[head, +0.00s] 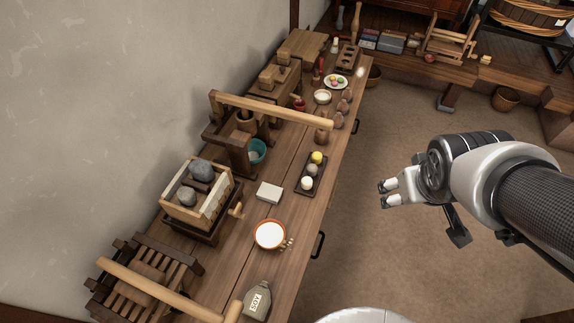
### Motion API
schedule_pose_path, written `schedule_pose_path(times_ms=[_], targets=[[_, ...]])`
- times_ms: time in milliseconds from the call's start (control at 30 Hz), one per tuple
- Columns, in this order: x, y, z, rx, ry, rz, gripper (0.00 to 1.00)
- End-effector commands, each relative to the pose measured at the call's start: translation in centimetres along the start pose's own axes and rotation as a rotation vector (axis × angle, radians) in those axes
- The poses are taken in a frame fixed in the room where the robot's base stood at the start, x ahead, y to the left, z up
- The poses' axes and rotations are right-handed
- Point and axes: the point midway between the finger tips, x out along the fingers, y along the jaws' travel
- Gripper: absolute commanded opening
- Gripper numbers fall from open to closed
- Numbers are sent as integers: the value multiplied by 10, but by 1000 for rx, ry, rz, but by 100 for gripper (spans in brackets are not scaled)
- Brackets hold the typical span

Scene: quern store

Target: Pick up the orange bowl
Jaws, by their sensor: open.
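The orange bowl (269,234) stands upright on the wooden bench near its front edge. Its rim is orange and its inside looks white. Small pale brown pieces (287,243) lie close by its right side. My gripper (384,195) is open and empty. It shows to the right of the bench, over the floor, well apart from the bowl. Nothing covers the bowl in the head view.
A white block (269,192) and a dark tray (304,187) with several round items stand behind the bowl. A soy bottle (257,301) is in front. A wooden box with stones (183,219) stands left. The floor (389,268) beside the bench is clear.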

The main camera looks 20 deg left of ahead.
Motion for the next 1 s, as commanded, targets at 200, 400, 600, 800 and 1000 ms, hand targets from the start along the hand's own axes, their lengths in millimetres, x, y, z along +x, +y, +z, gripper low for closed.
schedule_pose_path(times_ms=[200,400,600,800,1000], targets=[[71,-31,-30,-249,32,-57,87],[132,-86,-36,-461,89,-174,100],[181,-158,-14,-635,155,-350,100],[205,-222,22,-736,215,-529,100],[211,-254,45,-767,248,-627,100]])
